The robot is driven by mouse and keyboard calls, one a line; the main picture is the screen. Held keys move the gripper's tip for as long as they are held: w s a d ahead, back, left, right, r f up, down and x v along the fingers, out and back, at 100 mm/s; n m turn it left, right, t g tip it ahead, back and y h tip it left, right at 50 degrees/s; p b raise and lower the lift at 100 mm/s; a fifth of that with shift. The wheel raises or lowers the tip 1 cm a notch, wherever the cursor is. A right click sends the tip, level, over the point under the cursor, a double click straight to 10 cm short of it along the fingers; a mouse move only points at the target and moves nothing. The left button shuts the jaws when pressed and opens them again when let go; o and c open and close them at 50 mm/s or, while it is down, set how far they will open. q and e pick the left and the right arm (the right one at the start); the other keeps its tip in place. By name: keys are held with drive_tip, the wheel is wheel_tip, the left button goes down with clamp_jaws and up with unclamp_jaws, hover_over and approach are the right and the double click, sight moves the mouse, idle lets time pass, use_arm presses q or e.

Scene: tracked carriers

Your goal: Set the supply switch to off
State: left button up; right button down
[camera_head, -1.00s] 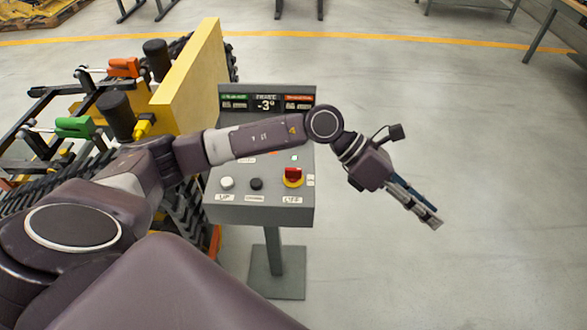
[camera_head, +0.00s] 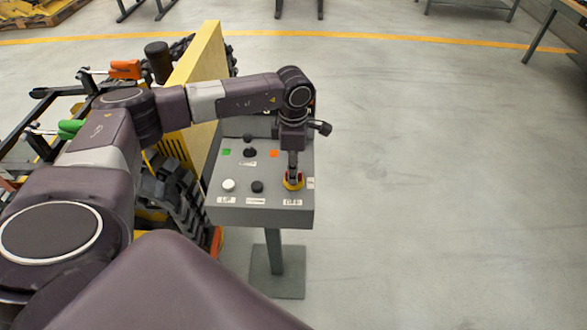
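The supply switch (camera_head: 293,184) is a red knob on a yellow base at the lower right of the grey control panel (camera_head: 222,204). A label lies just below it, too small to read surely. My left gripper (camera_head: 293,173) points down at the switch and covers most of it. Its fingertips are at or just above the red knob. I cannot tell whether they touch it, how far apart they are, or which way the knob points. My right gripper is not in view.
The panel also has a white button (camera_head: 228,185), a black button (camera_head: 257,187) and a black knob (camera_head: 249,150). My arm hides the display behind. A tracked carrier with a yellow board (camera_head: 203,62) stands close at the left. Floor right of the panel is clear.

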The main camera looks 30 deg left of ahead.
use_arm(q)
drive_tip(key=shift+f, duration=0.75)
clamp_jaws()
